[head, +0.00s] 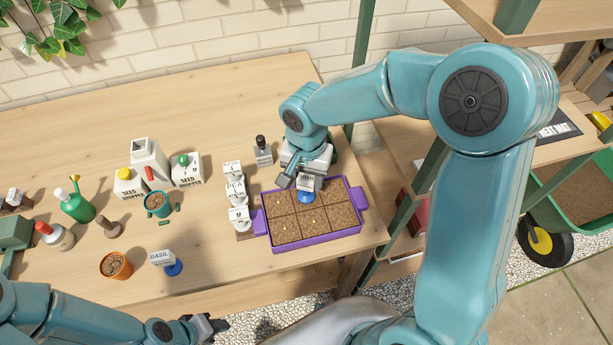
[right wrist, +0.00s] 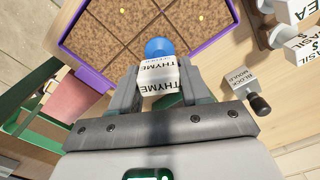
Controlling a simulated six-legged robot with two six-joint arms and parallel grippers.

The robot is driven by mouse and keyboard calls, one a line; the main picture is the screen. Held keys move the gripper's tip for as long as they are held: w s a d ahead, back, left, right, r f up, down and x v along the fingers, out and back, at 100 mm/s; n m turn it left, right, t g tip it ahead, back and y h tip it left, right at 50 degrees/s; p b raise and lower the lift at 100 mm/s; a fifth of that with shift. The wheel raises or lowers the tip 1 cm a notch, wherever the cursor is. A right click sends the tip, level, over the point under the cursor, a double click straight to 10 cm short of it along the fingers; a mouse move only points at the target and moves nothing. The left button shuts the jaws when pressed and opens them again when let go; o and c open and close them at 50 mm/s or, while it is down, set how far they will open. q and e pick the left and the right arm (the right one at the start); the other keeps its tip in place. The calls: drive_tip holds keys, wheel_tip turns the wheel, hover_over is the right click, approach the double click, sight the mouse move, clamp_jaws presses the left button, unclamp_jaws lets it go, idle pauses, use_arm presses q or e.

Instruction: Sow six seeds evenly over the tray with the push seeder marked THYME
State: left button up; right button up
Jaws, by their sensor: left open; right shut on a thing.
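The purple tray (head: 318,239) sits at the table's right end, its brown soil scored into several squares. It also shows in the right wrist view (right wrist: 94,79). A tiny yellow seed (head: 313,221) lies on the soil. Specks also show in the right wrist view, one near the tray's middle (right wrist: 122,12). My right gripper (right wrist: 158,92) is shut on the white push seeder marked THYME (right wrist: 158,72), whose blue end (head: 306,197) is over the far middle part of the tray. Whether it touches soil is unclear. My left gripper (head: 208,325) is open and empty by the table's front edge.
White labelled blocks (head: 236,190) stand close left of the tray, with a block mold (head: 263,152) behind.

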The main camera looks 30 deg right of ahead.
idle(0.4)
drive_tip(key=shift+r+p, duration=0.85)
drive_tip(key=shift+r, duration=0.65)
drive_tip(key=shift+f, duration=0.1)
